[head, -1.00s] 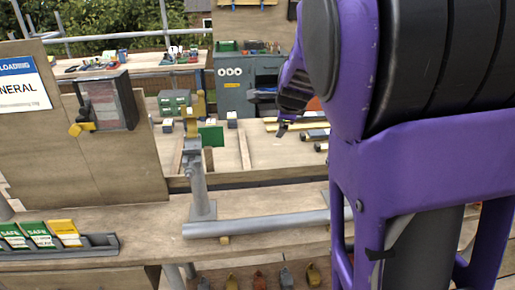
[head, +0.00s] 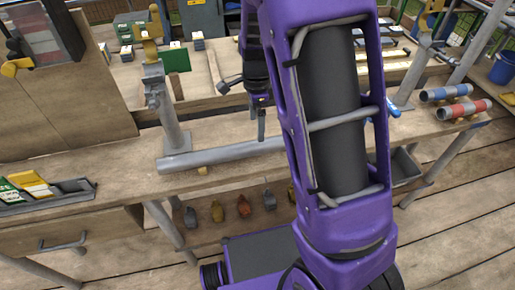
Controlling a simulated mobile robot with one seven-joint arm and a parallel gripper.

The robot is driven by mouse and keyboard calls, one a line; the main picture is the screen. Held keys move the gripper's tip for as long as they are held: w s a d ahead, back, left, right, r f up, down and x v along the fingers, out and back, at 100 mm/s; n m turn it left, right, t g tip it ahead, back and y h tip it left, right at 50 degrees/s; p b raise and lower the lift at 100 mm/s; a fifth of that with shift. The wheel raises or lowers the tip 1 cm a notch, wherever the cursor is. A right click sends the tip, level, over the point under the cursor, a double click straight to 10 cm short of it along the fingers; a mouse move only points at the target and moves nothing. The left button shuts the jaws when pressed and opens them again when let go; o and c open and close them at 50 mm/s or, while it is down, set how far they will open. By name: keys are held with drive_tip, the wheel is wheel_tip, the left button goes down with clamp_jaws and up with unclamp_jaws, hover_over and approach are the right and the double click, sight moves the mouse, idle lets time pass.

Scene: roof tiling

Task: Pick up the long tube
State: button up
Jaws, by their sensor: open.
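The long tube (head: 222,155) is a grey pipe lying along the front part of the wooden bench. Its left end is in clear view beside the foot of a grey upright post. Its right part runs behind my purple arm and is hidden. My gripper (head: 261,133) is dark and points down behind the tube's line, a little above the bench. It is open and holds nothing. It looks apart from the tube, though the depth is hard to judge.
A grey post (head: 170,110) with a yellow-topped clamp stands at the tube's left end. Several tagged items (head: 240,205) hang below the bench edge. Blue-banded (head: 446,92) and red-banded (head: 464,110) rolls lie at right. A tray of green and yellow cards (head: 45,192) sits at left.

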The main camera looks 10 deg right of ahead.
sight(258, 143)
wheel_tip(258, 143, down, 3)
drive_tip(key=shift+r, duration=0.15)
drive_tip(key=f, duration=0.1)
drive_tip(key=f+b, duration=0.1)
drive_tip(key=f, duration=0.3)
drive_tip(key=shift+s+f, duration=0.1)
drive_tip(key=shift+s, duration=0.25)
clamp_jaws()
drive_tip(key=shift+w, duration=0.1)
